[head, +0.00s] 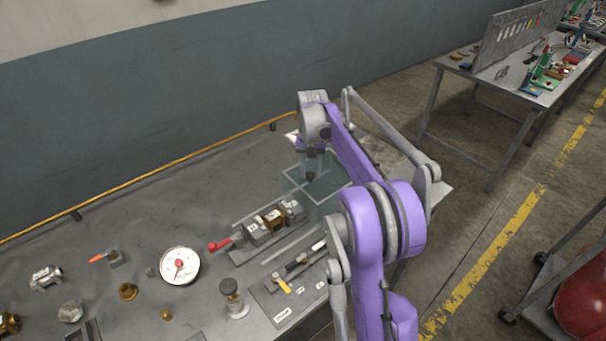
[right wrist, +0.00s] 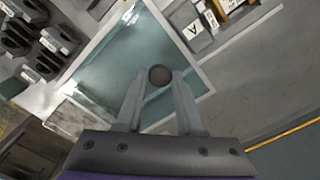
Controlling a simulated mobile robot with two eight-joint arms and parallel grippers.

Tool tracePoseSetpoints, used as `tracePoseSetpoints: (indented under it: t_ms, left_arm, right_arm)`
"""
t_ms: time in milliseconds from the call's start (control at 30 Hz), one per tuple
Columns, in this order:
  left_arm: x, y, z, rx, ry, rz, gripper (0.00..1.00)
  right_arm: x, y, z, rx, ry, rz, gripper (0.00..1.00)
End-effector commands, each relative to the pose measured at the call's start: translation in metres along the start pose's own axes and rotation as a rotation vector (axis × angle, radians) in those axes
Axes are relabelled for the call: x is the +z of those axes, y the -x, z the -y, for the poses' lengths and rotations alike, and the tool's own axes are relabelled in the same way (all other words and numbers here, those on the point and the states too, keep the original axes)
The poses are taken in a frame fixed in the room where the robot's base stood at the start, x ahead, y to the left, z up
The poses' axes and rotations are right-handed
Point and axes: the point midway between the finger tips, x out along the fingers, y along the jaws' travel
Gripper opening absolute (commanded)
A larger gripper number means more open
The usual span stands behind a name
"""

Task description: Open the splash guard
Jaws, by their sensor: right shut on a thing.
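The splash guard (head: 326,188) is a clear, teal-tinted panel with a pale frame, standing on the bench at its right part. In the right wrist view the splash guard (right wrist: 120,62) fills the upper middle, with a dark round knob (right wrist: 160,74) near its lower edge. My right gripper (head: 311,174) is above the guard, its fingers pointing down. In the right wrist view its two fingers are shut on the knob. My purple right arm covers part of the guard in the head view. My left gripper is not in view.
Beside the guard is a row of labelled valve blocks (head: 270,221) with a red handle (head: 220,244). A white gauge (head: 180,265), a glass-bodied fitting (head: 232,297) and small brass parts lie left.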

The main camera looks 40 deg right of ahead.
Motion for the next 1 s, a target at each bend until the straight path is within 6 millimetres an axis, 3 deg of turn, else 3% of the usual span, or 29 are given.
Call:
tracePoseSetpoints:
  t_ms: [333, 367, 500, 833, 1000]
  left_arm:
    - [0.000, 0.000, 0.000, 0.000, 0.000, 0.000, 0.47]
    - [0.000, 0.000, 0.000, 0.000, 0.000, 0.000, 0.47]
    - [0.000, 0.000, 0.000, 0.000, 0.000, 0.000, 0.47]
    - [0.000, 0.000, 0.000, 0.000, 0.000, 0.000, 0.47]
    - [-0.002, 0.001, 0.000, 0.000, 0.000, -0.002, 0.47]
  right_arm:
    - [-0.001, 0.000, -0.001, -0.001, 0.000, 0.001, 0.00]
    - [0.000, 0.000, -0.001, -0.001, 0.000, 0.001, 0.42]
    - [0.000, 0.000, 0.000, 0.000, 0.000, 0.001, 0.67]
    - [0.000, 0.002, 0.000, 0.000, 0.000, 0.001, 0.67]
    - [0.000, 0.024, 0.000, -0.001, 0.000, 0.001, 0.67]
